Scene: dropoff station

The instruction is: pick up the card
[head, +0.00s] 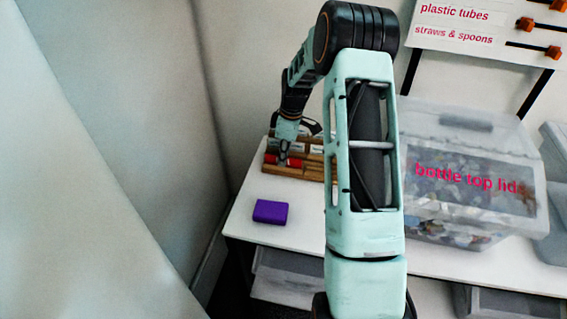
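A wooden rack (312,174) with slots stands at the back left of the white table. It holds several card-like pieces, some pale and some red. A red piece (294,163) shows at its front left; which piece is the card I cannot tell. My gripper (284,158) points down at the left part of the rack, right at the red piece. It is too small in this view to tell whether the fingers are apart, or whether they touch it. My arm hides the right part of the rack.
A purple box (270,211) lies on the white table (252,231), in front of the rack. A clear bin (470,215) labelled "bottle top lids" stands to the right. A wall is close on the left. The table's front left is mostly clear.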

